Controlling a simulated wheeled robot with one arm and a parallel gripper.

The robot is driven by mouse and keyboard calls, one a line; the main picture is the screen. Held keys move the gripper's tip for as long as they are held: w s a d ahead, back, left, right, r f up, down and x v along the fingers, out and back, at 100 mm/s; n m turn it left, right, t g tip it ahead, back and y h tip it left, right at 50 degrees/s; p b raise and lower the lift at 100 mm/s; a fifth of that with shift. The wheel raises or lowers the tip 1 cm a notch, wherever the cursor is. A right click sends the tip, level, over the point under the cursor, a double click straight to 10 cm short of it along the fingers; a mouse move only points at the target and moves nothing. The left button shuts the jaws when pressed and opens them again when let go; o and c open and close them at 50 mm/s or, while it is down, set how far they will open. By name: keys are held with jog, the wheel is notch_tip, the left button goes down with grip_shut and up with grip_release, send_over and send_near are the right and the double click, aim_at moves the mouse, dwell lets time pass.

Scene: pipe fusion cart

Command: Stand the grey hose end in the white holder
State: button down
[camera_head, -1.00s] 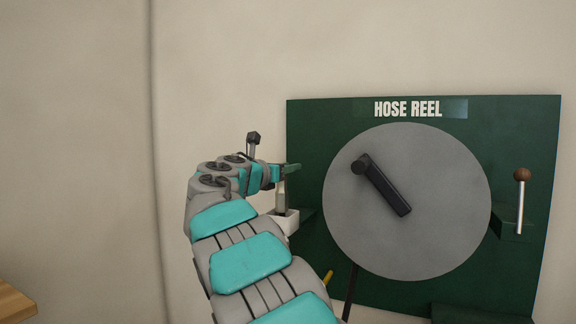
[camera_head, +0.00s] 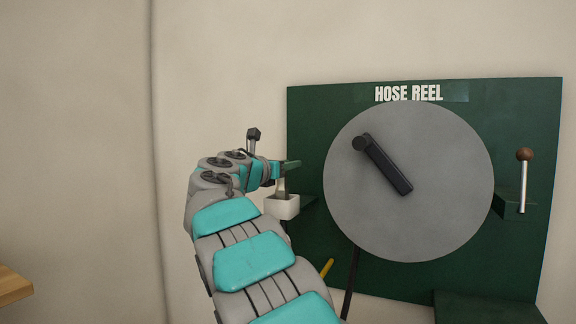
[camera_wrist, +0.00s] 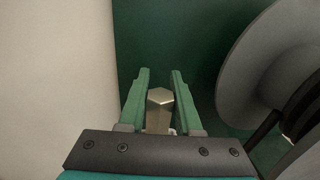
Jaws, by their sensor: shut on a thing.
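The grey hose end (camera_head: 281,187) is upright below my gripper (camera_head: 291,165) in the head view. In the wrist view its metallic faceted top (camera_wrist: 160,98) sits between the two green fingers of my gripper (camera_wrist: 159,75), which is shut on it. The white holder (camera_head: 282,208) is a small open-topped box at the left edge of the green panel. The lower tip of the hose end meets the holder's top opening and is hidden there. I cannot tell how deep it is in.
The green hose reel panel (camera_head: 308,110) carries a large grey disc (camera_head: 400,230) with a black crank handle (camera_head: 385,167), right of my gripper. A lever with a brown knob (camera_head: 524,155) stands at the right. A yellow stick (camera_head: 327,268) shows below the holder. Bare wall lies left.

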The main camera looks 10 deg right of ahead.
jog(key=shift+f, duration=0.55)
jog(key=c, duration=0.5)
grip_release()
jog(key=shift+v, duration=3.95)
